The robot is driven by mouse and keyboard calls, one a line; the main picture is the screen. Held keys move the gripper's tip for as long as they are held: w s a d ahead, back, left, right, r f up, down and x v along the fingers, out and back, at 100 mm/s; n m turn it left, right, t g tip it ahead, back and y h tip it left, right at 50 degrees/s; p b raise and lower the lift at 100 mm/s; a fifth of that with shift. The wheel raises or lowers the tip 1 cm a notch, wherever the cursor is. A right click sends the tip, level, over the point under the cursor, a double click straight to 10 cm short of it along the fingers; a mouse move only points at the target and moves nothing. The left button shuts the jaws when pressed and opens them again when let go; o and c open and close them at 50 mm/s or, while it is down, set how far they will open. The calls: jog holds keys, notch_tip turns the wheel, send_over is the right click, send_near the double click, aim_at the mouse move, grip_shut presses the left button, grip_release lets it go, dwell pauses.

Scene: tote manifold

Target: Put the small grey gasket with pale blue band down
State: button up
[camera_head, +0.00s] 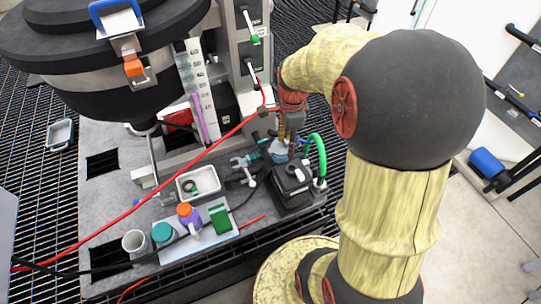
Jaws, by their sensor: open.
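My gripper (290,138) points down at the end of my yellow-covered arm, over the back of the worktop near the black box. Its fingers are small and partly hidden, and it is open. A small pale blue and grey thing (279,152) shows just below and left of the fingertips. It may be the gasket with the pale blue band, but it is too small to be sure. I cannot tell whether it touches the fingers or what it rests on.
A white tray (214,179) holds a dark green ring. A black box (293,183) with a green hose stands close to my gripper. Valve fittings (245,164) lie left of it. Bottles, a green block (220,218) and a cup (134,242) stand in front. A red cable crosses the worktop.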

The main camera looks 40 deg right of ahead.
jog(key=s+a+r+n+t, duration=0.2)
jog(key=s+a+r+n, duration=0.3)
jog(key=a+r+n, duration=0.3)
jog(key=s+a+r+n+t, duration=0.3)
jog(key=s+a+r+n, duration=0.2)
jog(key=a+r+n, duration=0.3)
jog(key=a+n, duration=0.4)
jog(key=n, duration=0.2)
jog(key=shift+a+r+n, duration=0.25)
jog(key=shift+a+n, duration=0.15)
